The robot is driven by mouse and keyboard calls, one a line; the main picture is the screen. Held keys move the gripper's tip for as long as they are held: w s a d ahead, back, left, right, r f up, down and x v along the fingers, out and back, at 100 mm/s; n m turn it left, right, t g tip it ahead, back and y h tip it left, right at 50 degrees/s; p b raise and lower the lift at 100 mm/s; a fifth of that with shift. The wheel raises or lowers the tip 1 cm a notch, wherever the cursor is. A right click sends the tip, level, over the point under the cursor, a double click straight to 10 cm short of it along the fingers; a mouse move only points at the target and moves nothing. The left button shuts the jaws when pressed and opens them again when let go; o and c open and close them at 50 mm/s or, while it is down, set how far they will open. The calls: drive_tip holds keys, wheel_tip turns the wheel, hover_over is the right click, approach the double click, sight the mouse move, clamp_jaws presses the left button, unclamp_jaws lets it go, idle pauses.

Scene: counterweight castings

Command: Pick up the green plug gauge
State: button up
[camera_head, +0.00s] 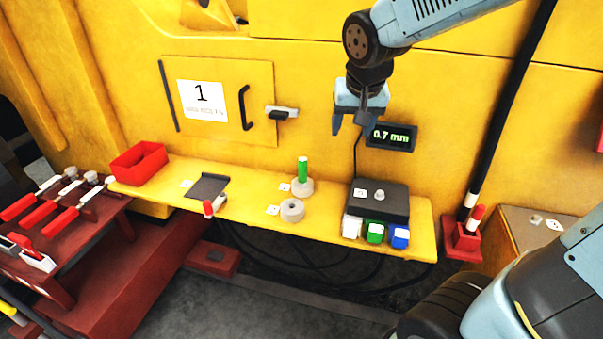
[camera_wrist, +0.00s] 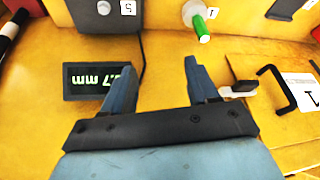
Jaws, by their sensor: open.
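The green plug gauge (camera_head: 302,170) stands upright in a round grey holder (camera_head: 302,187) on the yellow shelf, in the middle of the head view. In the wrist view the green plug gauge (camera_wrist: 202,28) shows at the top, right of centre, beyond my fingertips. My gripper (camera_head: 356,126) is open and empty. It hangs in front of the yellow wall, above and to the right of the gauge, apart from it. In the wrist view both fingers of my gripper (camera_wrist: 157,75) are spread with nothing between them.
A grey ring (camera_head: 292,210) lies in front of the holder. To the right is a dark box (camera_head: 379,201) with white, green and blue blocks before it. A display reading 0.7 mm (camera_head: 391,136) sits beside my gripper. A red bin (camera_head: 139,163) and dark plate (camera_head: 207,187) stand left.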

approach(303, 167)
drive_tip(key=x, duration=0.6)
drive_tip(key=shift+w+a+f, duration=0.1)
drive_tip(key=shift+w+a, duration=0.1)
drive_tip(key=shift+w, duration=0.1)
drive_tip(key=shift+w+d+x, duration=0.1)
drive_tip(key=shift+x, duration=1.3)
drive_tip(key=shift+w+d+x, duration=0.1)
drive_tip(key=shift+w+x, duration=0.05)
drive_tip(key=shift+x, duration=1.25)
clamp_jaws()
